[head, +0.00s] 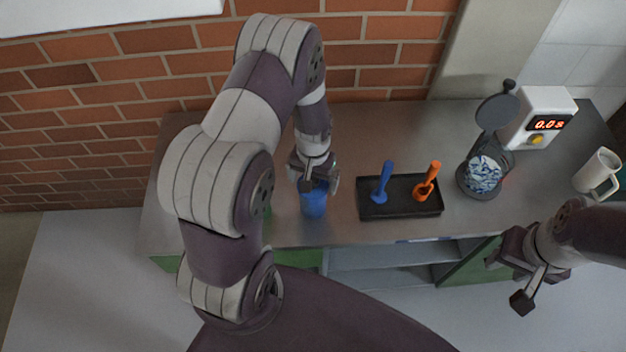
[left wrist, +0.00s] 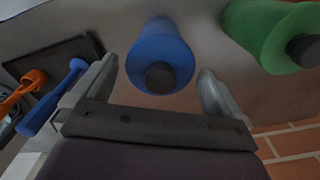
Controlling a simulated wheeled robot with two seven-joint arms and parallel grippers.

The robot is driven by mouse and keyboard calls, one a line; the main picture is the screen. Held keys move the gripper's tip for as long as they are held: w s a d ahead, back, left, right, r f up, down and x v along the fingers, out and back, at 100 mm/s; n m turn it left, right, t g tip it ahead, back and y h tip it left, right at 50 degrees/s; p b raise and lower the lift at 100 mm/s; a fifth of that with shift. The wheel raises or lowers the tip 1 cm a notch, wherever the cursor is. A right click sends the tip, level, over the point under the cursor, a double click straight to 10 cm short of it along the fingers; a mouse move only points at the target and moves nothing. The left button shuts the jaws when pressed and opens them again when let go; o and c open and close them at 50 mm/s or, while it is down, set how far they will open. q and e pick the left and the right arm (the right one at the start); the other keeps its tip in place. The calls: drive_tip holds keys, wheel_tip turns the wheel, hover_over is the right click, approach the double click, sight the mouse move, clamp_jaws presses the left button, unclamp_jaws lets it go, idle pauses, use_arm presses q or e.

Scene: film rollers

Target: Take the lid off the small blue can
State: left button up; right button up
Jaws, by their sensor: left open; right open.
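The small blue can (head: 314,204) stands on the counter, below my left gripper in the head view. In the left wrist view the blue can (left wrist: 160,43) shows with a dark round knob (left wrist: 160,77) on its lid. My left gripper (head: 317,184) is open above the can. Its two fingers (left wrist: 158,70) are on either side of the lid knob, with gaps visible on both sides. In the head view the gripper hides most of the lid. My right gripper (head: 507,281) is open and empty, off the counter's front at the right.
A black tray (head: 400,211) holds a blue tool (head: 383,182) and an orange tool (head: 428,181). A green can (left wrist: 262,35) stands beside the blue can. An open dark container (head: 481,178), a timer box (head: 540,118) and a white mug (head: 597,172) are at right. A brick wall is behind.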

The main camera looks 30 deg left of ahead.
use_arm(q)
drive_tip(key=shift+d, duration=0.1)
drive_tip(key=shift+c, duration=0.9)
drive_tip(key=shift+a, duration=0.2)
drive_tip(key=c, duration=0.7)
drive_tip(key=shift+d, duration=0.1)
